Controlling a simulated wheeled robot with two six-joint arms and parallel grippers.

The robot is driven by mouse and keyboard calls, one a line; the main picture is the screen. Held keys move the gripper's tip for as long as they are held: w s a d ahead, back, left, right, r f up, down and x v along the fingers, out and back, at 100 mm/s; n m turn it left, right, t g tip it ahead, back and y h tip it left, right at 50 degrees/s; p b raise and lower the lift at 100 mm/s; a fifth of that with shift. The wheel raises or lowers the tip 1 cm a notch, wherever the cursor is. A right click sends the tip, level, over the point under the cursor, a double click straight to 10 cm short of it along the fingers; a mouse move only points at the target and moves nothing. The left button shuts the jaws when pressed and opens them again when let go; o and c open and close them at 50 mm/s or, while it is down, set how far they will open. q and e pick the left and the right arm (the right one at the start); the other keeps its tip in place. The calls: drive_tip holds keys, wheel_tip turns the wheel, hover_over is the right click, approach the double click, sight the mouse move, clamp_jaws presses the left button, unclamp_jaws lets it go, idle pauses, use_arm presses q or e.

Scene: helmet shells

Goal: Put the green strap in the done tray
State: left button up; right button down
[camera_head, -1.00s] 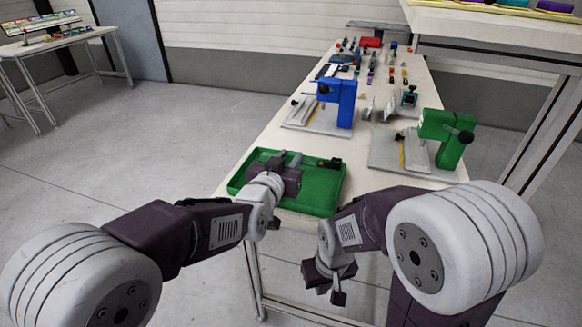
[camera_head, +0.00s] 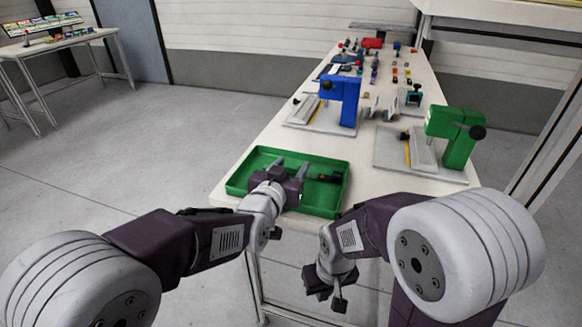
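A green tray (camera_head: 332,207) lies at the near end of the long white table. My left gripper (camera_head: 290,170) is over the tray's middle, its two grey fingers pointing away from me. The fingers are spread and I see nothing held between them. A small dark object (camera_head: 328,178) lies in the tray, right of the fingers. I cannot make out the green strap; it could be hidden by the gripper or blend with the green tray. My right gripper (camera_head: 327,287) hangs low in front of the table's near edge; I see nothing in it, and its finger opening is unclear.
Behind the tray stand a blue press-like fixture (camera_head: 341,98) on a pale base and a green one (camera_head: 455,135) to the right. Several small parts (camera_head: 375,62) crowd the table's far end. A taller table (camera_head: 500,32) stands at the right.

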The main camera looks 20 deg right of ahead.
use_arm(q)
drive_tip(key=shift+r, duration=0.25)
drive_tip(key=shift+r+p, duration=0.55)
drive_tip(key=shift+p, duration=0.2)
drive_tip(key=v, duration=1.2)
drive_tip(key=shift+f, duration=0.2)
